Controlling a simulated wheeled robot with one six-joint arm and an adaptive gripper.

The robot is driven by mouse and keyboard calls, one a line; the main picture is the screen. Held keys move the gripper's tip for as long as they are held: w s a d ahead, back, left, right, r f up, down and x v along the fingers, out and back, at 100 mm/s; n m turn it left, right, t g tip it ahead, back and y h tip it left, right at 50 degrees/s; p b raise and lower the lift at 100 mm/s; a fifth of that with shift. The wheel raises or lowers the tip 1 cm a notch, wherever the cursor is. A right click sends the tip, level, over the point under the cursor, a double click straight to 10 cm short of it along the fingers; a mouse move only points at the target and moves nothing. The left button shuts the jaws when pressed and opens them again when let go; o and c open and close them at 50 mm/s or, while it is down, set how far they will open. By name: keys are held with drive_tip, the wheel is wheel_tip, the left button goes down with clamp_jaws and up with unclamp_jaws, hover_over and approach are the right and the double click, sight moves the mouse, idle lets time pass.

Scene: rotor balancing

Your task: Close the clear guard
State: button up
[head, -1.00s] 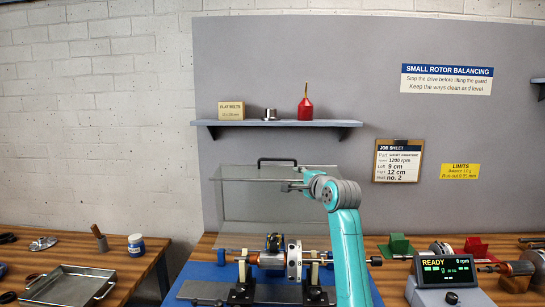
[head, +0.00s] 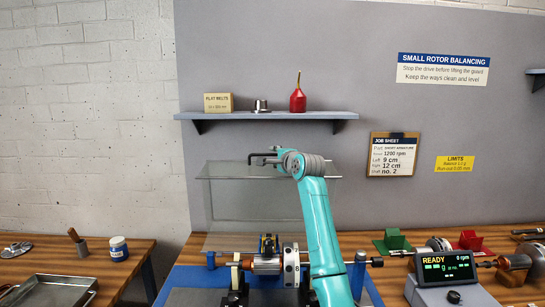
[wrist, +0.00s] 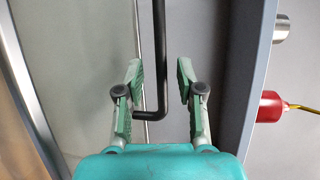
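The clear guard (head: 240,205) stands raised behind the rotor, its pane upright at the back of the bench. Its black handle (head: 252,157) is at the top edge; the right part is hidden behind my gripper in the head view. My gripper (wrist: 159,64) is open in the wrist view, with the black handle bar (wrist: 160,35) running between its fingers. Neither finger clearly touches the bar, and its bent end lies near the left finger. The rotor (head: 267,262) sits on its supports below the guard, partly hidden by my arm.
A shelf (head: 300,115) above the guard holds a box, a metal cup and a red oil bottle (head: 298,100). The bottle shows beside my right finger in the wrist view (wrist: 268,108). A readout (head: 445,268) showing READY and 0 rpm stands at right. A metal tray (head: 45,290) lies left.

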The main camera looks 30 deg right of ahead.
drive_tip(key=shift+x, duration=1)
drive_tip(key=shift+c, duration=0.2)
clamp_jaws()
